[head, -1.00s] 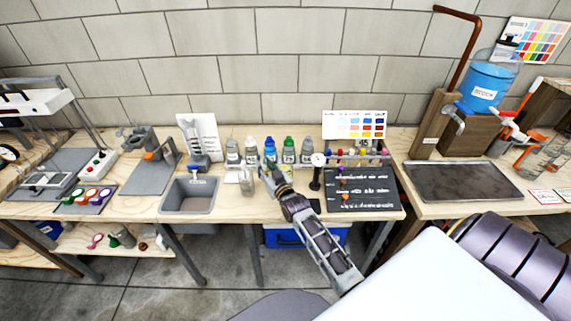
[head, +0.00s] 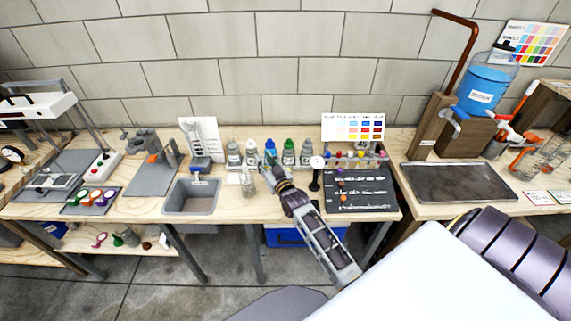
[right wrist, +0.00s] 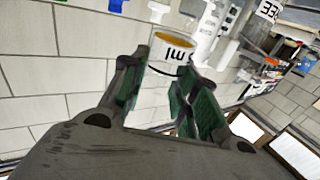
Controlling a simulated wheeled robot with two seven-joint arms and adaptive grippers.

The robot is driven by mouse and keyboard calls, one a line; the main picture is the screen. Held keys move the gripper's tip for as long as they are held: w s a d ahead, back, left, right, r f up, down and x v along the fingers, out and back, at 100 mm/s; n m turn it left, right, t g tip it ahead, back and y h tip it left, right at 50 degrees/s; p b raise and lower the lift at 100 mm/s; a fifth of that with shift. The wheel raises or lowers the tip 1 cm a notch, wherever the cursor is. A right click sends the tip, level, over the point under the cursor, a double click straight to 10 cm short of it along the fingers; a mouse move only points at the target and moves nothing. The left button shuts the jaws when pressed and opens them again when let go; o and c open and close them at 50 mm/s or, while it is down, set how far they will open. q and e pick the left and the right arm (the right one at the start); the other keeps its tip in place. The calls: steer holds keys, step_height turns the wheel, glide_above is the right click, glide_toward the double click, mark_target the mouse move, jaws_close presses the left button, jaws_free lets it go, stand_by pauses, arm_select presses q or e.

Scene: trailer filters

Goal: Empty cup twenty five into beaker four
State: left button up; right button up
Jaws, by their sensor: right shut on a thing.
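My right gripper (head: 268,172) is over the middle bench, between the grey sink and the black board. In the right wrist view, the gripper (right wrist: 165,88) is shut on a small clear cup (right wrist: 174,70) with black markings and yellow-orange content near one end. The green finger pads are on either side of it. In the head view this cup is mostly hidden by the gripper. A clear glass vessel (head: 249,185) stands on the bench just left of the gripper; its label is too small to read, so I cannot tell if it is beaker four. My left gripper is out of view.
Several capped bottles (head: 288,153) stand behind the gripper. The grey sink (head: 191,196) is to the left. A dark gauge stand (head: 316,175) and a black board (head: 362,195) are close on the right. A metal tray (head: 460,182) lies farther right.

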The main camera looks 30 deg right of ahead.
steer(key=shift+r+p, duration=0.45)
steer(key=shift+r, duration=0.25)
steer(key=shift+f, duration=0.2)
